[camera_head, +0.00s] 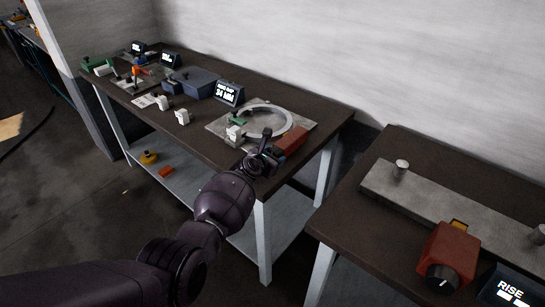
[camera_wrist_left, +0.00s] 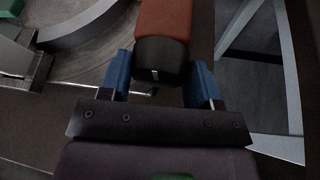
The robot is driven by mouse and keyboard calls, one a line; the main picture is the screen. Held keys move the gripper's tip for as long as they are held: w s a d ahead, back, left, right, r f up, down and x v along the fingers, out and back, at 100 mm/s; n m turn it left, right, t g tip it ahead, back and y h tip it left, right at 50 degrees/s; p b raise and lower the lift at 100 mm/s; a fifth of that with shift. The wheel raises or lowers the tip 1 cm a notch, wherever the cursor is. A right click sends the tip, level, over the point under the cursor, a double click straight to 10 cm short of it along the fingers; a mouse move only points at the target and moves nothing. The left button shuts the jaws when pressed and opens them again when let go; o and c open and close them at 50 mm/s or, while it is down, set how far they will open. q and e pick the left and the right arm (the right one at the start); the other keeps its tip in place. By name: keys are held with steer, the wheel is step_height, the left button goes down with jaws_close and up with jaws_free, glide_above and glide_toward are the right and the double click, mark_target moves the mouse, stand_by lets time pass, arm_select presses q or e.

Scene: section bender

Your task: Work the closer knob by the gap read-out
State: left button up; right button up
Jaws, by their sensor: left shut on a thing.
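The gap read-out (camera_head: 228,93) is a dark screen with white digits, which look like 34 MM, at the back of the left bench. A red box (camera_head: 291,141) stands at the bench's near right corner; it also shows in the wrist view (camera_wrist_left: 165,18). In the head view the gripper mostly hides the knob. My right gripper is out of view.
A metal plate with a pale ring (camera_head: 288,122) and a white block (camera_head: 235,135) lies beside the red box. Another bench at right carries a second red box with a black knob (camera_head: 442,279) and a RISE screen (camera_head: 511,290). A gap separates the benches.

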arm_select(q)
steer(key=shift+m, duration=0.4)
steer(key=shift+t+y, duration=0.3)
steer(key=o, duration=0.9)
steer(key=shift+s+r, duration=0.1)
steer(key=p+v, duration=0.3)
steer(key=shift+p, duration=0.3)
steer(key=shift+s+a+r+p, duration=0.3)
steer(key=shift+s+p, duration=0.25)
steer(key=shift+p, duration=0.2)
steer(key=shift+s+a+p, duration=0.1)
steer(key=shift+s+p, duration=0.2)
steer(key=shift+p, duration=0.1)
steer(key=shift+s, duration=0.3)
steer(key=shift+s+a+r, duration=0.25)
steer(key=shift+s+a, duration=0.05)
steer(key=shift+s, duration=0.15)
steer(key=shift+s+a, duration=0.1)
steer(key=shift+s, duration=0.1)
steer(key=shift+r, duration=0.1)
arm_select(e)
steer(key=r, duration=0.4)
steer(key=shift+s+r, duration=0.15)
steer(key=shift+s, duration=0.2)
